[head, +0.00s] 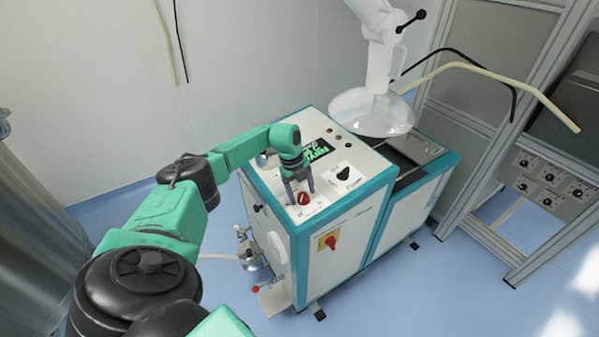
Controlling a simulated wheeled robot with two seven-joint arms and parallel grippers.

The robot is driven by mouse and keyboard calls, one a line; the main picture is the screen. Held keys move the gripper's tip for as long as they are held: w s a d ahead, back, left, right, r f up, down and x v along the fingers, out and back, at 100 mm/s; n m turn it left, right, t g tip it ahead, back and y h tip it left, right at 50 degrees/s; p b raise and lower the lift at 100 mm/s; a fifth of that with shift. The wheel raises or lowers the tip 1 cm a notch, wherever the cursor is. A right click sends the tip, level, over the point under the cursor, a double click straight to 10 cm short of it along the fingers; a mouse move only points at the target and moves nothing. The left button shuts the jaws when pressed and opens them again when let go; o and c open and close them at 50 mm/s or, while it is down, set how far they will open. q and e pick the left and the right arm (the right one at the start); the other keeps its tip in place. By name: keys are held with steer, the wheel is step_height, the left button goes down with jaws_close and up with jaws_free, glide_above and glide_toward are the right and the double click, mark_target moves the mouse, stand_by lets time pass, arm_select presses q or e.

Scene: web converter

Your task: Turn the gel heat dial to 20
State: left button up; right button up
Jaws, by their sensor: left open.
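A white and teal machine (330,246) stands in the middle of the head view. Its sloped top panel carries a red knob (303,199), a black dial (343,173) on a white plate, and a dark display (316,150) with green text. The dial labels are too small to read, so I cannot tell which is the gel heat dial. My left gripper (301,196) points down at the panel, open, with its fingers around or just above the red knob. I cannot tell whether they touch it. The black dial is to the right of the fingers. My right gripper is not in view.
A red switch on a yellow plate (329,241) is on the machine's front. A clear round cover (371,112) under a white column is behind the panel. A grey frame with a box of several dials (548,182) stands at right.

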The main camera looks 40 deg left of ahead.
arm_select(q)
step_height(320, 180, up, 14)
steer(key=s+a+b, duration=0.1)
steer(key=a+b, duration=0.1)
steer(key=shift+s+a+b, duration=0.2)
steer(key=shift+s+b, duration=0.15)
steer(key=shift+s, duration=0.05)
